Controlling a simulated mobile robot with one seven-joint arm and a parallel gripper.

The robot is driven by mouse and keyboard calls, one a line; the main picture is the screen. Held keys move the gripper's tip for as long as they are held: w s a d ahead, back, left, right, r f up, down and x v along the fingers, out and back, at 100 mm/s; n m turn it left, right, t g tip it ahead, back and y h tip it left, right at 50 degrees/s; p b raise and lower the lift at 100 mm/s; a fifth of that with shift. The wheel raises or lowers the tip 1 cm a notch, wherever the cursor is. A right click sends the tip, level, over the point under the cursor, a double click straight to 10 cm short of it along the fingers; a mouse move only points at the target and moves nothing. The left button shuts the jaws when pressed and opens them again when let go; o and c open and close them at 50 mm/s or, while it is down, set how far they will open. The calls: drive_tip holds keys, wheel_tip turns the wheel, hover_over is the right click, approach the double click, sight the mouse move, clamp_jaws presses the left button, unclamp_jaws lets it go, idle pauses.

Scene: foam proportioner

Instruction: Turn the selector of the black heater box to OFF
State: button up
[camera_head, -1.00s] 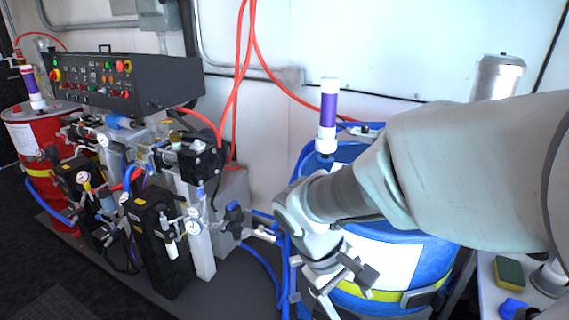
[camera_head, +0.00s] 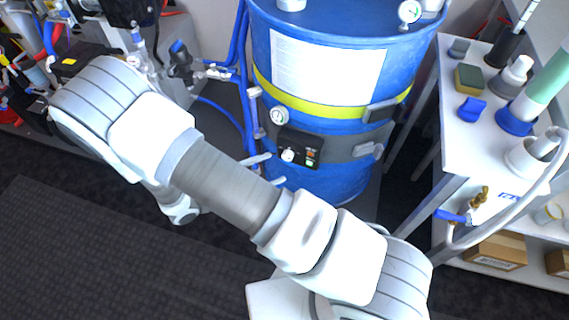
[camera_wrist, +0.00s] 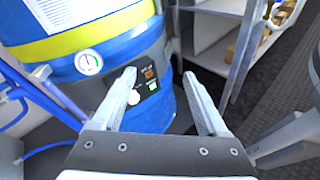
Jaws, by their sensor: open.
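The black heater box (camera_head: 299,148) sits on a dark band around the lower part of the blue drum (camera_head: 327,62). The selector's exact pointing is too small to tell. My gripper (camera_wrist: 162,82) is open and empty, its fingers pointing at the drum, apart from the selector as far as I can see. In the head view the fingers (camera_head: 262,170) show just left of the box.
A round gauge (camera_head: 279,116) is on the drum above the box. Blue hoses (camera_head: 240,75) run down the drum's left side. A white shelf bench (camera_head: 455,150) with a sponge and pipe fittings stands at right. Dark floor (camera_head: 90,240) is open in front.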

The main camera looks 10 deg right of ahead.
sight(286, 159)
wheel_tip(286, 159, down, 17)
drive_tip(key=s+a+n+t+y+b, duration=0.1)
drive_tip(key=a+n+t+y+b, duration=0.25)
drive_tip(key=n+t, duration=0.6)
drive_tip(key=shift+n+g, duration=0.25)
drive_tip(key=shift+n, duration=0.1)
drive_tip(key=b+x, duration=0.1)
drive_tip(key=x, duration=0.7)
drive_tip(key=b+x, duration=0.2)
drive_tip(key=x, duration=0.7)
drive_tip(key=shift+d+r+b, duration=0.1)
drive_tip(key=shift+d+b, duration=0.2)
drive_tip(key=shift+d, duration=0.15)
clamp_jaws()
